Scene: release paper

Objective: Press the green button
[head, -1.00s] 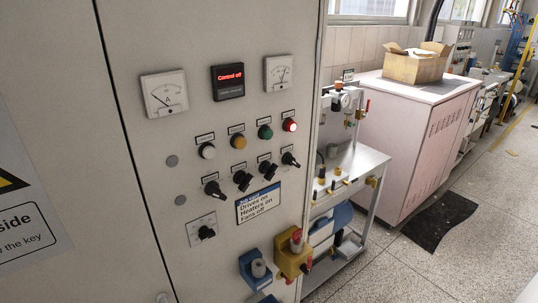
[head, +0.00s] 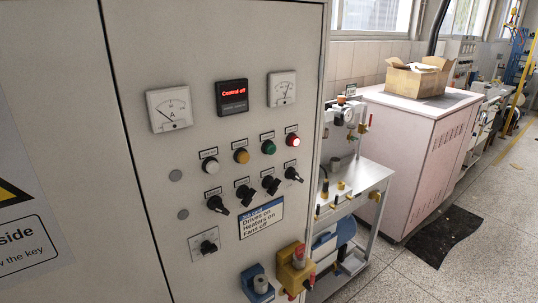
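The green button (head: 268,147) is on the grey control cabinet (head: 230,60), in a row of round buttons. It sits between a yellow button (head: 241,156) on its left and a lit red one (head: 292,140) on its right. A white button (head: 210,165) is at the left end of the row. The display (head: 232,97) above reads "Control off" in red. Neither of my grippers is in the head view.
Black rotary switches (head: 270,184) stick out below the buttons. A yellow switch box (head: 294,268) and a blue socket (head: 257,283) project at the lower right. A metal bench (head: 365,180) and a pink cabinet (head: 420,135) stand to the right. Floor is open at right.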

